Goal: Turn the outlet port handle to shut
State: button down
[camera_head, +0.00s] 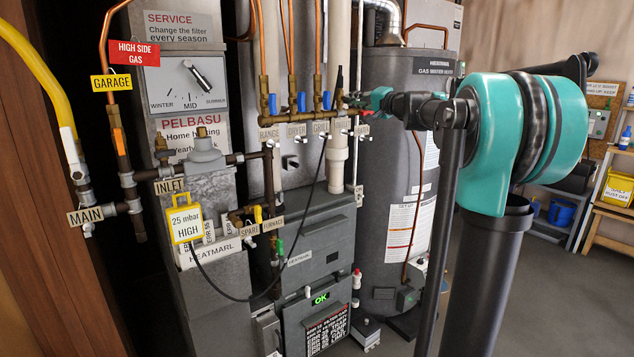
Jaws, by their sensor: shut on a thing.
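A row of brass valves on a manifold runs across the middle of the view. Upright blue handles (301,101) show on several of them, above tags reading RANGE, DRYER and others. My gripper (352,101) reaches in from the right at the manifold's right end. Its teal and dark fingers are shut on a small handle there, which the fingers mostly hide. I cannot make out that handle's angle. No label reading outlet is legible.
A white vertical pipe (338,165) stands just below my gripper. The grey water heater tank (395,190) is behind my arm. The furnace (318,240), yellow 25 mbar gauge (185,222) and yellow gas hose (38,75) are left. Open floor lies at right.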

jog(key=m, duration=0.4)
jog(key=c, duration=1.4)
grip_release()
jog(key=shift+c, duration=0.2)
jog(key=shift+s+d, duration=0.1)
jog(key=v, duration=0.6)
jog(key=shift+s+d, duration=0.2)
jog(key=shift+s, duration=0.1)
jog(key=shift+f, duration=0.1)
